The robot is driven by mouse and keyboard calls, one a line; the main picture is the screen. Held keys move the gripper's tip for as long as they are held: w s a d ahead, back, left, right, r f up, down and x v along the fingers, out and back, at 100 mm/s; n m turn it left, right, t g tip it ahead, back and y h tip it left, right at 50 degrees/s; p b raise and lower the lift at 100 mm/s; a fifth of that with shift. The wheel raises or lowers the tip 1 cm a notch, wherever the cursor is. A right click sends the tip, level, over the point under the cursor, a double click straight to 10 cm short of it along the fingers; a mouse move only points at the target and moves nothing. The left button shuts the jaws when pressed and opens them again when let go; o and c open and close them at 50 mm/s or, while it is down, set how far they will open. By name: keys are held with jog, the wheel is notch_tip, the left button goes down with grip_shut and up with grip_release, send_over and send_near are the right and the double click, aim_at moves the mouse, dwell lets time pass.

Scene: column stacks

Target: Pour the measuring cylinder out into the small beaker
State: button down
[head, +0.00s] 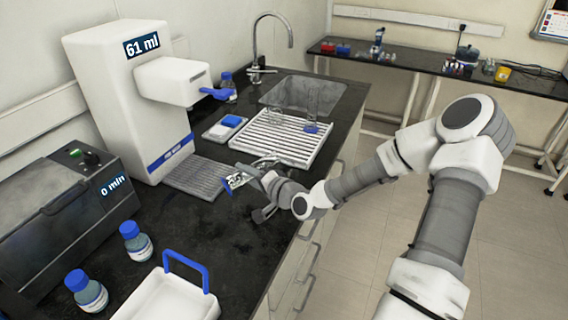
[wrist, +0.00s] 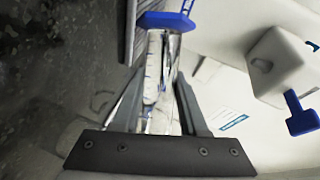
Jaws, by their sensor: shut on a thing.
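My gripper (head: 254,180) is over the dark bench in front of the white dispenser. It is shut on the measuring cylinder (head: 235,181), a clear glass tube with a blue part at one end. In the wrist view the cylinder (wrist: 155,72) lies between my two fingers, its blue end (wrist: 166,21) pointing away. The cylinder looks tilted in the head view; its contents cannot be made out. Clear glassware (head: 313,100) with blue at its bottom stands on the white draining rack. Fainter glass shows at the rack's left; I cannot tell which piece is the small beaker.
The white dispenser (head: 128,90) reads 61 ml and has a grey grille tray (head: 198,178). A grey device (head: 60,205) stands at left. Blue-capped bottles (head: 135,242) and a white tray (head: 165,300) with a blue handle are at the front. The sink (head: 335,98) lies behind the rack (head: 285,150).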

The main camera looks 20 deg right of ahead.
jog(key=shift+d+r+m+y+p, duration=0.2)
jog(key=shift+r+m+p, duration=0.15)
jog(key=shift+r+m, duration=0.15)
jog(key=shift+d+r+m+y+p, duration=0.2)
jog(key=shift+r+m+p, duration=0.1)
jog(key=shift+r+m, duration=0.15)
dwell(0.9)
jog(key=shift+a+r, duration=0.15)
jog(key=shift+a, duration=0.1)
jog(key=shift+r+m+t+p, duration=0.3)
jog(key=shift+r+m, duration=0.2)
jog(key=shift+m, duration=0.05)
dwell(0.7)
jog(key=shift+a+r+m+y, duration=0.2)
jog(key=shift+r+m+y, duration=0.1)
jog(key=shift+r+m, duration=0.25)
dwell(0.4)
